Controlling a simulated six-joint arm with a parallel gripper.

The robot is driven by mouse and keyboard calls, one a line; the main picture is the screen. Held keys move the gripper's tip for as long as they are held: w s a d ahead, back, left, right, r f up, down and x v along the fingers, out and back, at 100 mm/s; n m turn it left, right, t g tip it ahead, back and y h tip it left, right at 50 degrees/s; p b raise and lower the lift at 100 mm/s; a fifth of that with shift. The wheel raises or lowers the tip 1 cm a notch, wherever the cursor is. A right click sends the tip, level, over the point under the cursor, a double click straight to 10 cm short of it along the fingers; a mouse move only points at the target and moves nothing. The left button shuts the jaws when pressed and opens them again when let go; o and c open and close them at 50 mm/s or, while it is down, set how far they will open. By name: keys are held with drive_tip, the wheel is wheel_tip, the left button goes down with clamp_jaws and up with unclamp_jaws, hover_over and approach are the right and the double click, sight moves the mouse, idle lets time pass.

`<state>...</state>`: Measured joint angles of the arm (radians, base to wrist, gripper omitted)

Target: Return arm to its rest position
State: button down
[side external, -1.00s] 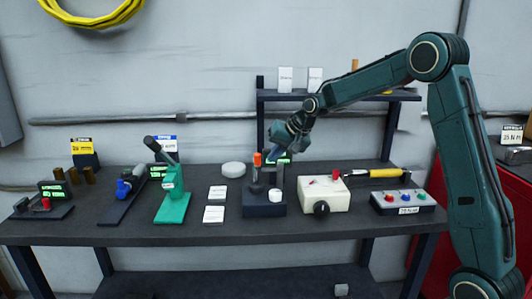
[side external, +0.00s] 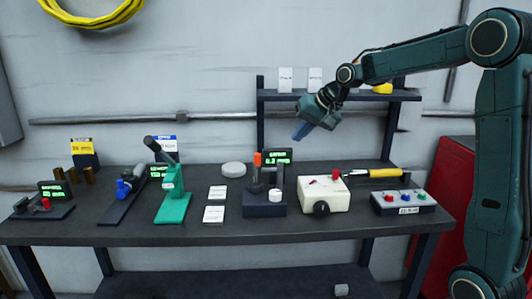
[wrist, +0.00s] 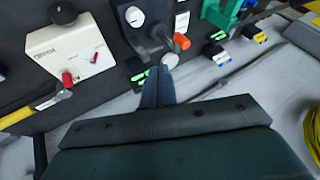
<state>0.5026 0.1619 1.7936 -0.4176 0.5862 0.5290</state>
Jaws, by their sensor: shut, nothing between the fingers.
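My gripper (side external: 300,133) hangs in the air above the back of the bench, in front of the raised shelf, with its fingers together and empty. In the wrist view its blue-grey fingers (wrist: 158,88) lie side by side. Below it stands the valve actuator station (side external: 264,200), a dark block with an orange-topped post, a grey post and a white knob. The gripper is clear of it. The station also shows in the wrist view (wrist: 140,40), beyond the fingertips.
A cream box (side external: 325,194) with a black knob and red switch stands right of the station. A yellow-handled tool (side external: 382,173), a button box (side external: 403,202), a green press (side external: 173,195) and white cards (side external: 215,204) are on the bench (side external: 110,232). The shelf (side external: 390,97) is behind the arm.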

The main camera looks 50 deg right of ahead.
drive_tip(key=s+a+f+n+g, duration=0.1)
drive_tip(key=s+a+n, duration=0.3)
drive_tip(key=s, duration=1)
drive_tip(key=s+a+f+n, duration=0.1)
drive_tip(key=s+a+n, duration=0.3)
drive_tip(key=s+a, duration=0.7)
drive_tip(key=s, duration=0.4)
drive_tip(key=shift+f+g+h, duration=0.25)
drive_tip(key=shift+g+h, duration=0.05)
drive_tip(key=shift+g, duration=0.1)
drive_tip(key=shift+a, duration=0.1)
